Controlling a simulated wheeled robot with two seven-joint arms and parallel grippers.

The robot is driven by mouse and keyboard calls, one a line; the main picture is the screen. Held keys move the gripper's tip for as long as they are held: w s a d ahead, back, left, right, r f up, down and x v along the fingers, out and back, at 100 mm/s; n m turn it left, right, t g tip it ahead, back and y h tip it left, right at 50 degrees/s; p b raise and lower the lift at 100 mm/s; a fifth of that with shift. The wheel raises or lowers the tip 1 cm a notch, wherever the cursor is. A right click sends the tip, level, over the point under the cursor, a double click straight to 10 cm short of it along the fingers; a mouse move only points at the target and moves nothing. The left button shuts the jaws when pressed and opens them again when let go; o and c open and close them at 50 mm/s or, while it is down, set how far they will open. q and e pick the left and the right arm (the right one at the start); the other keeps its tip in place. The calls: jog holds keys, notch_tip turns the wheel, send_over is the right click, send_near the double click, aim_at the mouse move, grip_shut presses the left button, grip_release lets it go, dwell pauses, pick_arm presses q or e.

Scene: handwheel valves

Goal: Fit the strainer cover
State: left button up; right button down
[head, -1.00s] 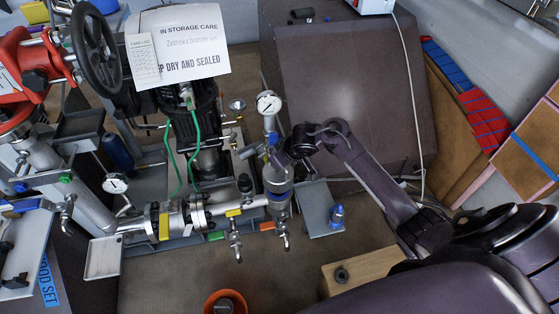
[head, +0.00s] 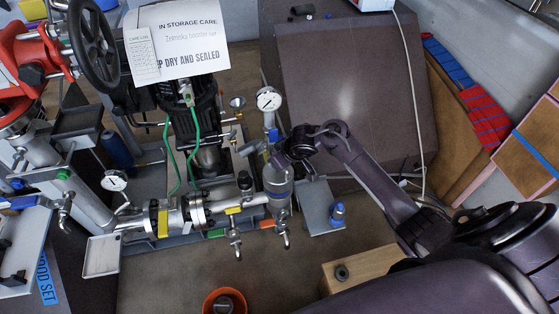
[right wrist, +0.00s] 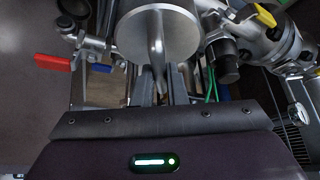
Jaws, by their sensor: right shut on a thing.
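A round bare-metal strainer cover (right wrist: 135,38) with a slim central grip faces the camera in the right wrist view. My right gripper (right wrist: 161,88) is shut on that grip, its fingers partly hiding it. In the head view my right gripper (head: 277,163) is at the top of the upright grey strainer body (head: 277,184), at the right end of the flanged pipe. The arm hides the cover there, and I cannot tell whether it is seated on the body or just above it. My left gripper is not in view.
A pressure gauge (head: 268,99) stands close behind my right wrist. Red- and blue-handled valves (right wrist: 53,62) show in the wrist view.

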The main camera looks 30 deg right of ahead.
aim_at(287, 170)
jog(key=shift+f+b, duration=0.95)
jog(key=shift+f, duration=0.95)
jog(key=c, duration=1.4)
grip_release()
jog(key=p+v, duration=0.3)
jog(key=v, duration=0.3)
jog(key=shift+r, duration=0.3)
jog(key=shift+s+d+r+p, duration=0.1)
jog(key=shift+s+r+p, duration=0.3)
jog(key=shift+r, duration=0.2)
